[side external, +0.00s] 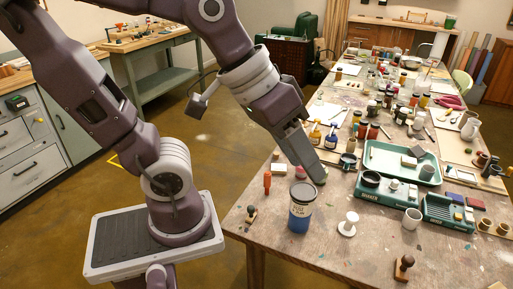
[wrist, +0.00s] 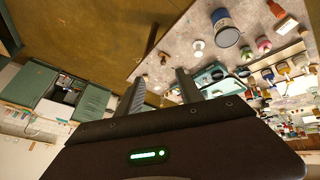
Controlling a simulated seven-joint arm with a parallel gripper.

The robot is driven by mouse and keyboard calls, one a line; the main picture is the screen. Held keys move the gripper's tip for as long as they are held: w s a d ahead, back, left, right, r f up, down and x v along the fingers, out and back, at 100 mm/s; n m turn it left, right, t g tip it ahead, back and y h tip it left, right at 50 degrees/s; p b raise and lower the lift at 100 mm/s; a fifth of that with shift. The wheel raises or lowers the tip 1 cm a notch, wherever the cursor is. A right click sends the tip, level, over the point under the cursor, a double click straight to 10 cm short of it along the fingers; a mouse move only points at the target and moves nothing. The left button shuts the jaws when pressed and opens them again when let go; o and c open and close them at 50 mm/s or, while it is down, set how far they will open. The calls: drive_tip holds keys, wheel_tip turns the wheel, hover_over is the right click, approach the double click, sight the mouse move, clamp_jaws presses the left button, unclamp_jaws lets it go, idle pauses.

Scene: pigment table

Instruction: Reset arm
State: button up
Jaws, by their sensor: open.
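My gripper (side external: 318,178) hangs over the near left part of the pigment table (side external: 335,245) in the side view, pointing down and to the right. In the wrist view its two fingers (wrist: 160,90) stand apart with nothing held between them.
A white stamp-like piece (side external: 348,224), a wooden-handled stamp (side external: 403,267) and an orange-handled tool (side external: 267,182) stand near the table's front. A green tray (side external: 385,155) and green boxes lie to the right. Several jars crowd the back. The front middle is fairly clear.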

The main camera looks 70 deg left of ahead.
drive_tip(key=s+a+m+y, duration=0.1)
drive_tip(key=s+a+y, duration=0.1)
drive_tip(key=s+a, duration=0.3)
drive_tip(key=shift+s+a+f, duration=0.15)
drive_tip(key=shift+a+f, duration=0.05)
drive_tip(key=shift+f, duration=0.2)
idle(0.7)
